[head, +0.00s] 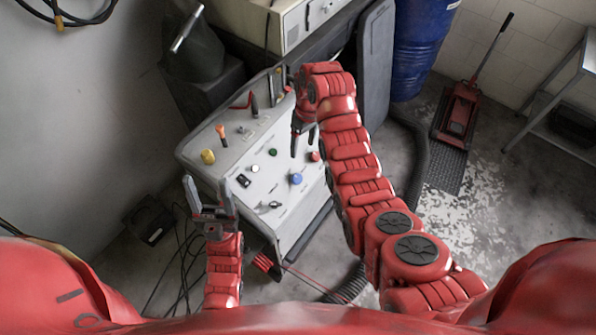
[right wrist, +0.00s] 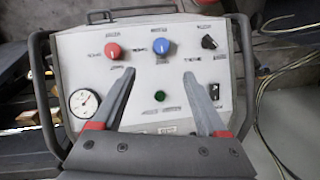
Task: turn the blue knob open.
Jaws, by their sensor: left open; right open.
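The blue knob (head: 296,179) stands on the sloped white control panel (head: 250,195) in the head view. It also shows in the right wrist view (right wrist: 161,48), between a red knob (right wrist: 114,51) and a black knob (right wrist: 209,42), with its face unobstructed. My right gripper (head: 303,142) is open and empty above the panel, apart from the blue knob. In the right wrist view its fingertips (right wrist: 158,75) are spread, with the blue knob beyond them, roughly centred between. My left gripper (head: 210,197) is open and empty, near the panel's left front edge.
A blue barrel (head: 420,45) and a red floor jack (head: 458,110) stand back right. Cables lie on the left floor.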

